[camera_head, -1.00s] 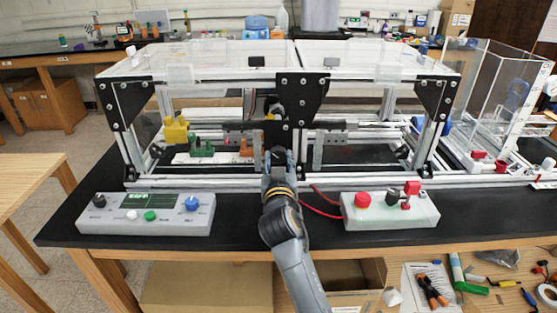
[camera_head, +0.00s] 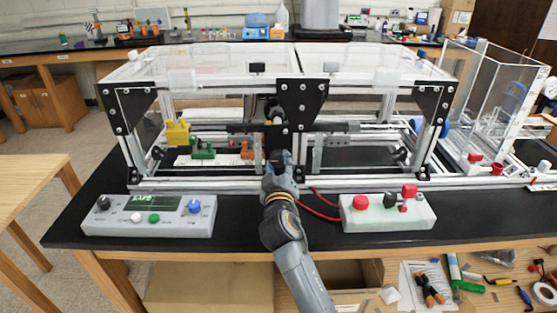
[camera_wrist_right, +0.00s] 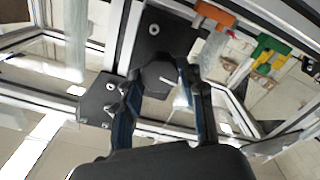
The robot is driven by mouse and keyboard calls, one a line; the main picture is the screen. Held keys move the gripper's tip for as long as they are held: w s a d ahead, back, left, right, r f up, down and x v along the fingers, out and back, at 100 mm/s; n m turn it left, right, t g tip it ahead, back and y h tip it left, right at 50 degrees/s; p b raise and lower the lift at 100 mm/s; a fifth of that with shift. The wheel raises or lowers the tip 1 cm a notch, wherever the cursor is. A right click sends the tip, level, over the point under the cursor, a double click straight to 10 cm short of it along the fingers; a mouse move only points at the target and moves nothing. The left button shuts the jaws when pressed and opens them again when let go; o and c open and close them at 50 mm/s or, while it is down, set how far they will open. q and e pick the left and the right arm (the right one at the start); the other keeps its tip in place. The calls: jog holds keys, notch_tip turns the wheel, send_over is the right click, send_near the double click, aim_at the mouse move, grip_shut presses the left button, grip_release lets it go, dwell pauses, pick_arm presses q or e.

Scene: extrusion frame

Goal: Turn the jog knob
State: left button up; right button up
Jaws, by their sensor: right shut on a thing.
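In the head view my right gripper (camera_head: 278,157) reaches up to the middle of the frame's front, below the black centre plate (camera_head: 301,100). There the fingertips and their contact with the knob are hard to make out. My left gripper is not in view.
A control box with a green screen (camera_head: 150,203) stands left on the black table. A box with a red button (camera_head: 360,202) stands right. Green (camera_head: 203,149) and yellow (camera_head: 178,131) parts sit inside the frame. Red cables run beside my right arm.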

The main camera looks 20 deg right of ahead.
jog(key=n+p, duration=0.1)
jog(key=n, duration=0.2)
jog(key=shift+r+n, duration=0.1)
jog(key=shift+n, duration=0.2)
jog(key=shift+n+p, duration=0.85)
jog(key=shift+n, duration=0.65)
jog(key=o, duration=1.2)
jog(key=shift+w, duration=0.1)
jog(key=shift+s+a, duration=0.1)
jog(key=shift+s, duration=0.1)
jog(key=v, duration=1.1)
jog(key=shift+s+a, duration=0.1)
jog(key=shift+s, duration=0.2)
